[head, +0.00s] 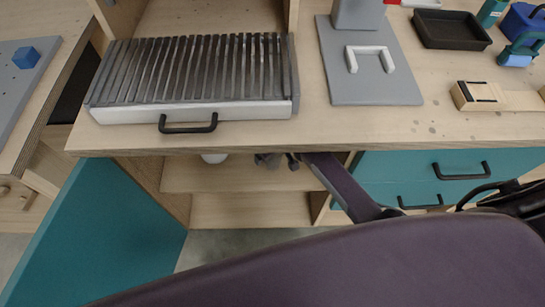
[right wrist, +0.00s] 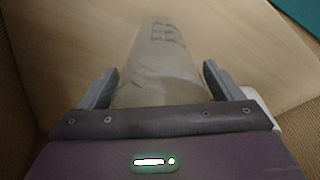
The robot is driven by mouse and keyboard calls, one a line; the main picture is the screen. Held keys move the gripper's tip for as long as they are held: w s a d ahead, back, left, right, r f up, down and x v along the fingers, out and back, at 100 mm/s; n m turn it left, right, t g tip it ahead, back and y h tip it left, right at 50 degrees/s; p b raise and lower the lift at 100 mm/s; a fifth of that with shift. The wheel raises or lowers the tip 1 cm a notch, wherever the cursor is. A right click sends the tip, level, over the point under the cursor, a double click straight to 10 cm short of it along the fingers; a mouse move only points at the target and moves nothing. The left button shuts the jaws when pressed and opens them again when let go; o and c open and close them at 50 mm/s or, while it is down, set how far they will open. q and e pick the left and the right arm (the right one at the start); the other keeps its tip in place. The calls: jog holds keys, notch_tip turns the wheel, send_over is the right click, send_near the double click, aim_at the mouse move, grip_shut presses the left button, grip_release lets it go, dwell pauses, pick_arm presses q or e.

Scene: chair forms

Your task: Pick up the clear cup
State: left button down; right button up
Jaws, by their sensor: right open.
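The clear cup (right wrist: 165,55) shows in the right wrist view, a see-through cylinder with faint dark marks near its far end. It lies between the two fingers of my right gripper (right wrist: 160,70), with a visible gap to the right finger; contact at the left finger is unclear. The gripper is open around the cup's near part. In the head view my right gripper (head: 275,160) reaches under the countertop into the open cabinet, mostly hidden by the counter edge. The cup cannot be made out surely there. My left gripper is not in view.
The wooden countertop (head: 400,130) overhangs the cabinet shelf (head: 235,178). A teal door (head: 110,235) stands open at left, and teal drawers (head: 430,165) are at right. A small white object (head: 214,157) shows under the counter edge. A grill (head: 190,75) sits above.

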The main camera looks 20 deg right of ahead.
jog(key=c, duration=0.9)
jog(key=shift+o, duration=0.2)
jog(key=shift+r, duration=0.2)
